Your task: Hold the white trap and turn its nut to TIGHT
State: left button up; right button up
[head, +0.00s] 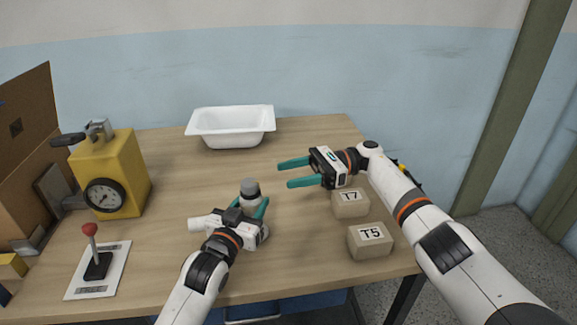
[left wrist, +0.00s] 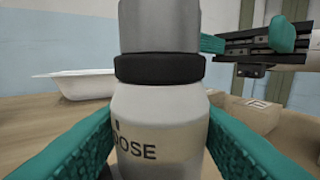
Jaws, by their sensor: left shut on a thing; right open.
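The white trap (head: 250,199) stands upright at the table's front middle, with a dark ring and a grey top. In the left wrist view, the trap's white body (left wrist: 160,128) shows dark letters ending in "OOSE", below the black ring (left wrist: 160,68) and the grey top (left wrist: 160,25). I cannot tell which of these two is the nut. My left gripper (head: 249,207) is shut on the trap's body, a finger at each side. My right gripper (head: 285,174) is open and empty, to the right of the trap and apart from it, fingers pointing left.
Blocks marked T7 (head: 351,204) and T5 (head: 370,242) sit on the right, below my right arm. A white tub (head: 231,127) stands at the back. A yellow gauge box (head: 120,170) and a red-knobbed lever (head: 90,230) are on the left. The table's middle is clear.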

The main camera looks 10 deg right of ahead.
pick_arm(q)
jog(key=o, duration=1.2)
jog(key=shift+c, duration=0.2)
